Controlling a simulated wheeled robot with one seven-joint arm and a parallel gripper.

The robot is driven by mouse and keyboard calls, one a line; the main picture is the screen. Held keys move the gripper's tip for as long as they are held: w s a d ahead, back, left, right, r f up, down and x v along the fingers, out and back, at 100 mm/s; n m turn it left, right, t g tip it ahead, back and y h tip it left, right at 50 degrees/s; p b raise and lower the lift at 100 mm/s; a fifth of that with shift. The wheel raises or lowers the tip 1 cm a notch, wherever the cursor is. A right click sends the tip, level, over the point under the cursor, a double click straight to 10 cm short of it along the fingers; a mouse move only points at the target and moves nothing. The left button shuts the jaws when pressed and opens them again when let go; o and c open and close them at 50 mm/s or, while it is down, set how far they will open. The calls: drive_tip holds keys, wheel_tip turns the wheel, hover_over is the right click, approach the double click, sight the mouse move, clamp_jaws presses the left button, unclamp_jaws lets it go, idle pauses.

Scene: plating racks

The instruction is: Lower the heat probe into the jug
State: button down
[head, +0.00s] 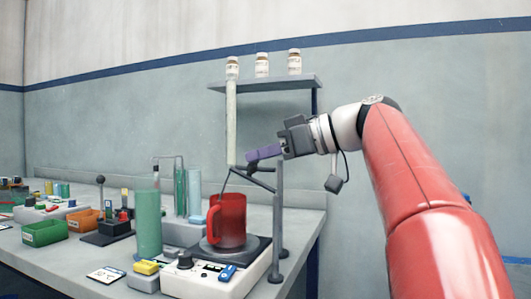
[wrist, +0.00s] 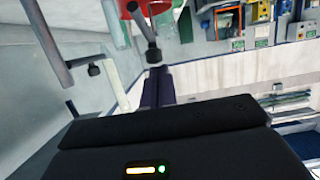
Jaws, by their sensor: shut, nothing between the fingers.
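The red jug (head: 231,222) stands upright on the hotplate (head: 263,247), its handle to the left. A thin dark rod that looks like the heat probe (head: 225,183) slants down from the stand's arm to the jug's mouth; I cannot tell whether its tip is inside. My gripper (head: 250,156) is shut and empty, its purple fingers pointing left, above and to the right of the jug beside the stand's arm. The wrist view shows the shut fingers (wrist: 157,82) and part of the red jug (wrist: 132,8) at the top edge.
The grey stand post (head: 278,222) rises right of the jug, with its dark arm (head: 257,179) close below my gripper. Green cylinders (head: 148,223) stand at left. A shelf (head: 267,83) with bottles hangs above. Green (head: 43,232) and orange bins sit farther left.

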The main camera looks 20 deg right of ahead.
drive_tip(key=shift+w+a+f+b, duration=0.55)
drive_tip(key=shift+a+f, duration=0.1)
drive_tip(key=shift+a, duration=0.25)
drive_tip(key=shift+a, duration=0.1)
idle(1.4)
